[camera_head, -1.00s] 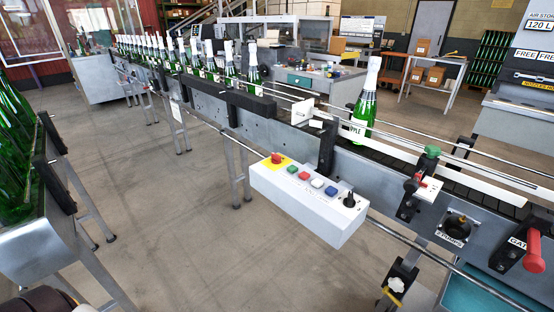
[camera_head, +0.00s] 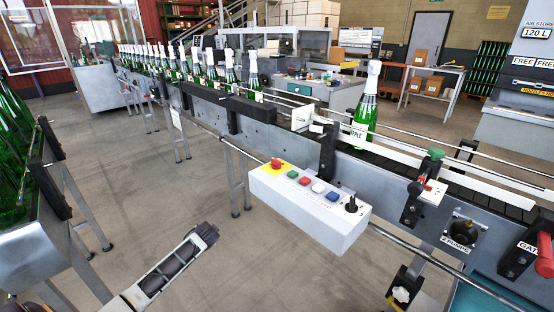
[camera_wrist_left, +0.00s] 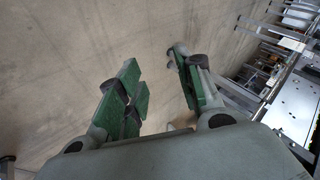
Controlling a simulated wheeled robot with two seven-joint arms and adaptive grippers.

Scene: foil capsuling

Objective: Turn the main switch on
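A white control box (camera_head: 308,210) is mounted on the front of the conveyor. On its top are a red emergency button on a yellow plate (camera_head: 277,164), green, red, white and blue push buttons, and a black rotary knob (camera_head: 351,204) at the right end. I cannot read which control is labelled main switch. My left gripper (camera_head: 207,234) reaches in from the lower left, over the floor, left of and apart from the box. In the left wrist view its green-padded fingers (camera_wrist_left: 154,60) are spread with nothing between them. My right gripper is not in view.
The conveyor (camera_head: 263,130) carries a row of green bottles; one bottle (camera_head: 366,100) stands behind the box. A rail runs along the conveyor's front. A pump knob (camera_head: 461,232) and red gate handle (camera_head: 545,255) are at right. A bottle rack (camera_head: 30,245) stands at left. Floor before the box is clear.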

